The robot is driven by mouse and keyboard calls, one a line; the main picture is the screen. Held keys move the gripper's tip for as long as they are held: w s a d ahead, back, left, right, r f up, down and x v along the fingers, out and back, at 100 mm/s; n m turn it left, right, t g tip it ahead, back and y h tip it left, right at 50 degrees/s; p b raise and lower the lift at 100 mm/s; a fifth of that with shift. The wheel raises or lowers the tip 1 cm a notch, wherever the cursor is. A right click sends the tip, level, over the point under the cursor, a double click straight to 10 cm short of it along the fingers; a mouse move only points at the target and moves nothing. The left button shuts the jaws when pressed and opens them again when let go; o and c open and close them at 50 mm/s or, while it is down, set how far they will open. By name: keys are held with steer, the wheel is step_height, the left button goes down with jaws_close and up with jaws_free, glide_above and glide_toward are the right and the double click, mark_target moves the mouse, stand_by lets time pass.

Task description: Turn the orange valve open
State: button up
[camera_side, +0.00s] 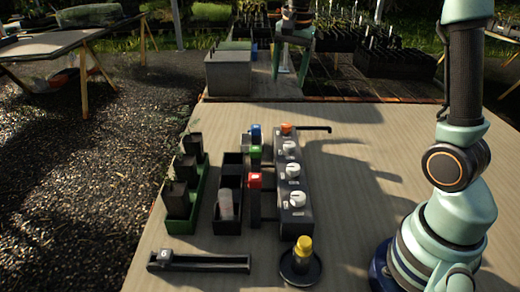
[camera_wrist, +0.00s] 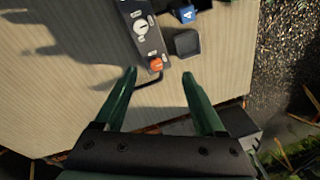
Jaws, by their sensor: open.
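The orange valve (camera_side: 286,128) sits at the far end of a dark panel (camera_side: 294,214) with several white knobs. A thin black bent pipe (camera_side: 318,128) runs out to the right from that end. In the wrist view the orange valve (camera_wrist: 156,64) appears just past the gap between my fingertips, with the pipe (camera_wrist: 150,82) bending below it. My gripper (camera_wrist: 158,75) is open and empty, its green fingers wide apart. In the side view my gripper (camera_side: 289,78) hangs above and behind the panel's far end, apart from the valve.
A yellow-topped piece (camera_side: 303,246) and a black slider (camera_side: 200,262) are in front.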

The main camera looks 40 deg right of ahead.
mark_target(287, 125)
steer(key=w+d+f+m+g, duration=0.2)
steer(key=w+d+f+m, duration=0.3)
steer(key=d+f+m, duration=0.15)
steer(key=f, duration=1.1)
steer(key=shift+s+f, duration=0.2)
steer(key=shift+f, duration=0.05)
jaws_close()
